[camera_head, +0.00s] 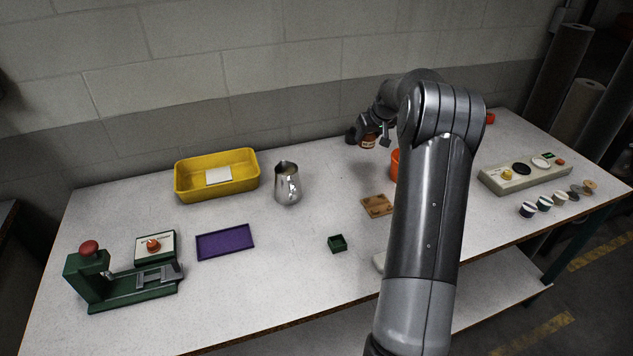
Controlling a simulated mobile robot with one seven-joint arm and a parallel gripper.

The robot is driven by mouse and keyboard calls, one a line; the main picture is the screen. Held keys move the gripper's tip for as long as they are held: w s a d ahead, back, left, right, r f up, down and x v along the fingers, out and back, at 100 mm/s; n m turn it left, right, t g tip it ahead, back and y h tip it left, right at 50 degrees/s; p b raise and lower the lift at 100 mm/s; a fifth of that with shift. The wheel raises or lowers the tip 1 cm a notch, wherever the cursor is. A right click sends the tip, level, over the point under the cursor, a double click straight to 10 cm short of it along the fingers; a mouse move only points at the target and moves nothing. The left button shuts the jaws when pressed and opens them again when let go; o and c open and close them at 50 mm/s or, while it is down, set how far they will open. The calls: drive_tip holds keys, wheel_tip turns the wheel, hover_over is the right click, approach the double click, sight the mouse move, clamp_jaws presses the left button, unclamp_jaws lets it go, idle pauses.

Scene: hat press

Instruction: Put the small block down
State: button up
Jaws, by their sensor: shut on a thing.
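My gripper (376,139) is raised over the back of the table, right of the metal jug, with its dark fingers pointing down. It is shut on the small block, which is too small and dark here to make out clearly between the fingers.
The white table (300,300) has free room at its front middle. On it stand a yellow bin (184,187), metal jug (288,188), purple tray (225,242), green press (120,290), small green box (337,243), wooden board (377,206), orange container (395,165) and control panel (525,173).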

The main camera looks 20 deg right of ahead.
drive_tip(key=s+a+n+g+y, duration=0.65)
drive_tip(key=s+a+n, duration=1.35)
drive_tip(key=s+a, duration=1.1)
drive_tip(key=shift+g+h, duration=0.25)
drive_tip(key=a+f, duration=0.2)
drive_tip(key=a, duration=0.1)
drive_tip(key=w+a+f, duration=0.1)
drive_tip(key=a+f, duration=0.1)
drive_tip(key=a, duration=0.1)
drive_tip(key=w+a+f, duration=0.1)
drive_tip(key=a+f, duration=0.1)
drive_tip(key=a, duration=0.1)
drive_tip(key=shift+a+f, duration=0.15)
drive_tip(key=shift+a, duration=0.1)
drive_tip(key=shift+w+a+f, duration=0.15)
drive_tip(key=shift+a+f, duration=0.15)
drive_tip(key=shift+a, duration=0.05)
drive_tip(key=shift+f, duration=1.9)
drive_tip(key=o, duration=0.5)
drive_tip(key=shift+f, duration=0.1)
drive_tip(key=o, duration=0.5)
